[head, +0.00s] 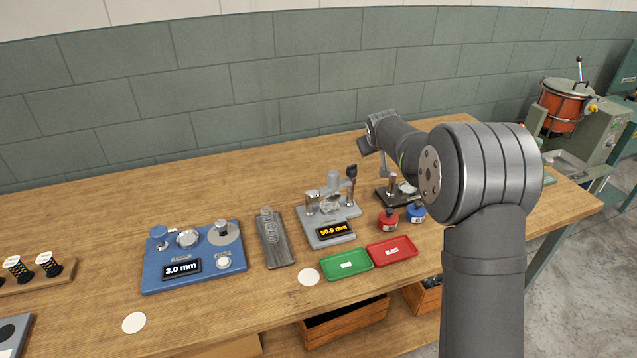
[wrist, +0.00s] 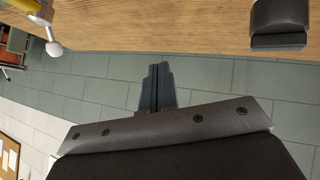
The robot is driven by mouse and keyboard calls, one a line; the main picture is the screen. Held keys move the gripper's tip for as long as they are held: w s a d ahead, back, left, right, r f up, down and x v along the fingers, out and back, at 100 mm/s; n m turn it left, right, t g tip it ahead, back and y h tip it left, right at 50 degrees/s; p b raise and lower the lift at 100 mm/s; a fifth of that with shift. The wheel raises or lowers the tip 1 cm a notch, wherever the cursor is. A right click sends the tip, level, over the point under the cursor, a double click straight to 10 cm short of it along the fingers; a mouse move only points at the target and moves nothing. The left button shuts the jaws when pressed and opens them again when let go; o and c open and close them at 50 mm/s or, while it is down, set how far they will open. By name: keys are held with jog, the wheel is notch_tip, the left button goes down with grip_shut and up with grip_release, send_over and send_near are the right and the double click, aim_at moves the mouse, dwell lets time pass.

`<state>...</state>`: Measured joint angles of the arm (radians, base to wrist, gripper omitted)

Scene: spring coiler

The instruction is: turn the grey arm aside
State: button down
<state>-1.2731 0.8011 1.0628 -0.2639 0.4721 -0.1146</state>
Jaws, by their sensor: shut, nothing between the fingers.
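A black-based device (head: 383,197) stands right of centre in the head view, partly hidden behind my arm. A thin grey upright piece (head: 384,165) rises at it. The grey device with an amber display (head: 331,232) stands to its left, with grey upper parts and a dark knob. I cannot tell for sure which piece is the grey arm. In the wrist view, a grey stalk with a ball end (wrist: 52,45) shows at the upper left, apart from my gripper (wrist: 158,68). My gripper is shut and empty, above the bench near the wall; its fingertips are not clear in the head view.
A blue device with a 3.0 mm display (head: 193,268), a dark grey slab (head: 275,245), a green tray (head: 347,264), a red tray (head: 391,250) and small red and blue pots share the bench (head: 90,230). A dark block (wrist: 279,24) shows in the wrist view.

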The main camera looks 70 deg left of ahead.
aim_at(333, 181)
jog(key=s+d+r+n+g+h, duration=0.1)
jog(key=s+r+n+g+h, duration=0.15)
jog(key=s, duration=0.65)
jog(key=s+d+r+n+g+h, duration=0.1)
jog(key=s+d+g+h, duration=0.15)
jog(key=s, duration=0.75)
notch_tip(333, 181, down, 9)
jog(key=shift+w+f, duration=0.15)
jog(key=shift+a+m, duration=0.1)
jog(key=shift+m, duration=0.15)
